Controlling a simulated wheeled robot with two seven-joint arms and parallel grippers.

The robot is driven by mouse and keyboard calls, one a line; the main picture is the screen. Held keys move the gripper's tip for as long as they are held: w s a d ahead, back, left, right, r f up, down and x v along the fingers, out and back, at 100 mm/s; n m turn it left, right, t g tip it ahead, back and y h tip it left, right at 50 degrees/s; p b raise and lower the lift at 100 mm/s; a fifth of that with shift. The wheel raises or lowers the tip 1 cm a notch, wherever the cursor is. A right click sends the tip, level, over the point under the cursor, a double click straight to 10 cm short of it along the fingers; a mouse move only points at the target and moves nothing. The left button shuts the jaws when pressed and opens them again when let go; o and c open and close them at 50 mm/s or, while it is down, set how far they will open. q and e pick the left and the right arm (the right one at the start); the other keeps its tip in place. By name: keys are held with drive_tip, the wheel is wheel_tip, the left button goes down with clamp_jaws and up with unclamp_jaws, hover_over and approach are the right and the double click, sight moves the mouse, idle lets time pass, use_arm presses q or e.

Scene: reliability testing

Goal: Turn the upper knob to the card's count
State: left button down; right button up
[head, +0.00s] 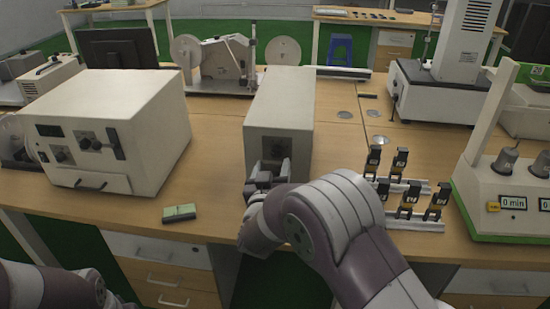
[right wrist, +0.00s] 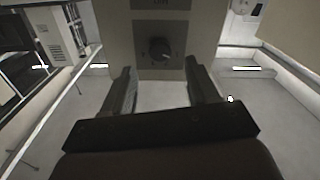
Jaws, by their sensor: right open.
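A narrow pale box (head: 281,100) stands mid-table with its front facing me. A dark round knob (right wrist: 158,48) shows on its front in the right wrist view; in the head view the gripper partly covers that area. My right gripper (right wrist: 160,82) is open and empty, its fingers apart below and to either side of the knob, with no contact visible. In the head view the right gripper (head: 268,178) is just before the box's lower front. I cannot make out a card with a count, nor tell whether another knob is hidden. My left gripper is out of view.
A wide pale box (head: 130,110) with knobs stands at left. A small green-topped block (head: 180,213) lies near the table's front edge. Several black-and-yellow pieces on metal rails (head: 415,225) and a white-green machine (head: 505,200) are at right. Bare table (head: 215,180) separates the boxes.

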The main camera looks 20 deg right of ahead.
sight(276, 154)
drive_tip(key=x, duration=0.5)
drive_tip(key=shift+c, duration=0.2)
drive_tip(key=c, duration=1)
